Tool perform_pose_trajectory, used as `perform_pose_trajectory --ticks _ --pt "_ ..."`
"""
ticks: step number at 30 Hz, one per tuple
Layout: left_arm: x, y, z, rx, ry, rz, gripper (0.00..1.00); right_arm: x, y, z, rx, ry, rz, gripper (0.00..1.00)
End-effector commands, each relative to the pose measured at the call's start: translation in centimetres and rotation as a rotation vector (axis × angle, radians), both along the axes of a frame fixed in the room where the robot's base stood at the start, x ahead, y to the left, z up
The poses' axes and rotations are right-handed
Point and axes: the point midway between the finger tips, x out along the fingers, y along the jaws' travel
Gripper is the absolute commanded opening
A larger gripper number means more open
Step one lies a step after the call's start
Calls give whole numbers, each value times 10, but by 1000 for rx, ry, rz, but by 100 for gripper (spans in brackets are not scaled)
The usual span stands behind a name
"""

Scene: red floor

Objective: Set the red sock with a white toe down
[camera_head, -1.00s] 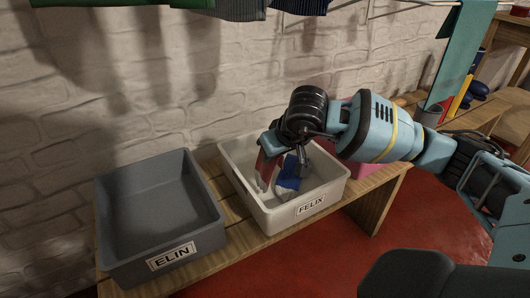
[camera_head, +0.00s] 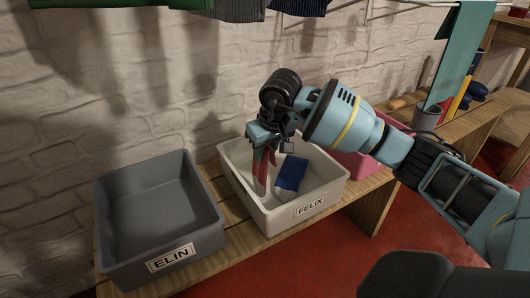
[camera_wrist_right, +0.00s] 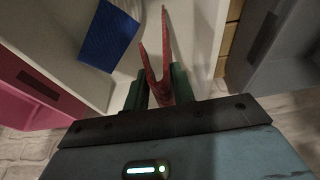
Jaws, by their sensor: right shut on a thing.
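My right gripper (camera_head: 266,142) is shut on the red sock (camera_head: 261,168) and points down over the white bin (camera_head: 322,208) labelled FELIX. The sock hangs from the fingers, and its pale lower end hangs inside the bin's left part. I cannot tell whether it touches the bin floor. In the right wrist view the red sock (camera_wrist_right: 164,75) shows as two thin red strips spreading from between the fingers (camera_wrist_right: 160,88). My left gripper is not in view.
A blue sock (camera_head: 293,171) with a pale end lies in the white bin, just right of the hanging sock. An empty grey bin (camera_head: 197,243) labelled ELIN stands to the left on the wooden bench (camera_head: 372,205). A pink bin (camera_head: 363,166) stands to the right.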

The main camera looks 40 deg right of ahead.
Motion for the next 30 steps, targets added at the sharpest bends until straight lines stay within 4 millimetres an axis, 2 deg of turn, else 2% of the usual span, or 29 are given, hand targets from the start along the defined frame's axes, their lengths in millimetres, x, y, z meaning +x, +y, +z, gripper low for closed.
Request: perform_pose_trajectory --ticks 11,12,16,25,30 --pt "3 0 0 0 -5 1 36 0 0 -2 -1 -2 -1 0" --pt "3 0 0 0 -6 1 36 0 0 -2 0 -2 -1 29" --pt "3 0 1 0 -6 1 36 0 0 -1 0 -2 -1 46" --pt "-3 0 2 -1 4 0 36 0 0 -1 0 -3 -1 47" --pt "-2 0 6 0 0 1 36 -2 0 10 0 -5 -1 47"
